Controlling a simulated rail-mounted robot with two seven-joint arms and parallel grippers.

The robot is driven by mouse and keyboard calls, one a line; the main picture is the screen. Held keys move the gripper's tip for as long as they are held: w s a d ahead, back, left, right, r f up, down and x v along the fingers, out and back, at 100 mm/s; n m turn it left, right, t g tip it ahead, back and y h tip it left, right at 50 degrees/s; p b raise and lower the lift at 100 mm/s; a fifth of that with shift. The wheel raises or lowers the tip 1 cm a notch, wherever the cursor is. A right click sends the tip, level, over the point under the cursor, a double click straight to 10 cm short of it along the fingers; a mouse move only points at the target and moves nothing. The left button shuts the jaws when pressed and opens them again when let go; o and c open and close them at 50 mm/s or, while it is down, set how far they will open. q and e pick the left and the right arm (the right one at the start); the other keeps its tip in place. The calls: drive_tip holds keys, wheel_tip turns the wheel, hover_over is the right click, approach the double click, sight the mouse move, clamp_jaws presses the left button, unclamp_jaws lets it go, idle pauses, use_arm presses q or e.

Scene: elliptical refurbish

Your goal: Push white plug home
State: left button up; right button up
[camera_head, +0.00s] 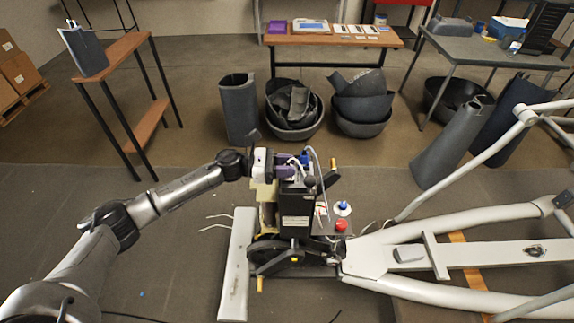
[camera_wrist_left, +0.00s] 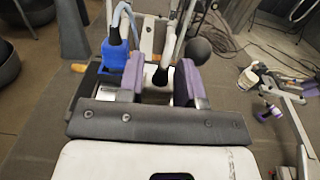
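My left gripper (camera_head: 289,170) reaches in from the left over the black machine unit (camera_head: 296,215) in the head view. In the wrist view my left gripper (camera_wrist_left: 160,82) has its purple-and-grey fingers on either side of the white plug (camera_wrist_left: 153,72). My right gripper is not in view.
A red knob (camera_head: 340,226) and a blue-topped knob (camera_head: 343,207) sit right of the unit. The white tubular frame (camera_head: 480,254) extends right. Dark bins (camera_head: 362,105) stand behind, below a wooden table (camera_head: 330,38). Floor left of the unit is mostly clear.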

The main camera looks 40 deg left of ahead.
use_arm(q)
drive_tip(key=o, duration=0.4)
drive_tip(key=shift+o, duration=0.2)
drive_tip(key=v, duration=1.3)
drive_tip(key=shift+s+a, duration=0.25)
drive_tip(key=shift+a, duration=0.05)
